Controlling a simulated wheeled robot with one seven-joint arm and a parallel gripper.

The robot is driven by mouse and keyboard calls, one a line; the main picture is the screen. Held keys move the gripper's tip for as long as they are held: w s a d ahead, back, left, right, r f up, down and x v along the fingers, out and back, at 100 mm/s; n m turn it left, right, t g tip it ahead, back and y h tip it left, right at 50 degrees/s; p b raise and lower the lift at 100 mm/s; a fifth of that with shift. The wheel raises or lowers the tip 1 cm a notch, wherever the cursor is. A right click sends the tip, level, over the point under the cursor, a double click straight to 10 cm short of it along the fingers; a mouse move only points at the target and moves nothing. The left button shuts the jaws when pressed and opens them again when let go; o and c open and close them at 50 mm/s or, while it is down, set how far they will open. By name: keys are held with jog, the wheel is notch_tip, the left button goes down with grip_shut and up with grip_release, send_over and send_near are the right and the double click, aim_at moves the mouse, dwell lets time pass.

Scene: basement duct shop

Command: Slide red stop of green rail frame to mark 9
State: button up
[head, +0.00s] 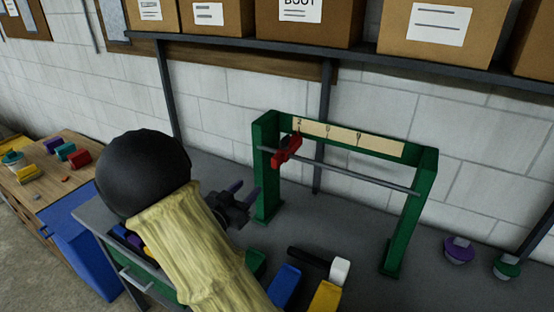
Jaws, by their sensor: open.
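The green rail frame (424,205) stands upright on the grey bench, with a thin grey rail (345,174) across it. The red stop (287,150) sits on the rail near its left end, close to the left post. A pale scale strip (380,143) runs along the top bar. Its few marks are small; the leftmost looks like 2, and I cannot read a 9. My gripper (246,191) is open, left of the frame's left post and lower than the stop, apart from it. My arm hides part of the bench.
A mallet (338,270) with a dark handle, a blue block (285,287) and a yellow block (325,297) lie in front of the frame. Purple (459,248) and green (507,267) round items stand at right. A shelf (440,72) with boxes hangs above.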

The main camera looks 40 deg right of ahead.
aim_at(274, 161)
jog(key=shift+w, duration=0.1)
jog(key=p+x, duration=0.6)
jog(key=x, duration=1.1)
jog(key=shift+d+r, duration=0.1)
jog(key=shift+d, duration=0.15)
jog(key=shift+c, duration=0.2)
grip_shut()
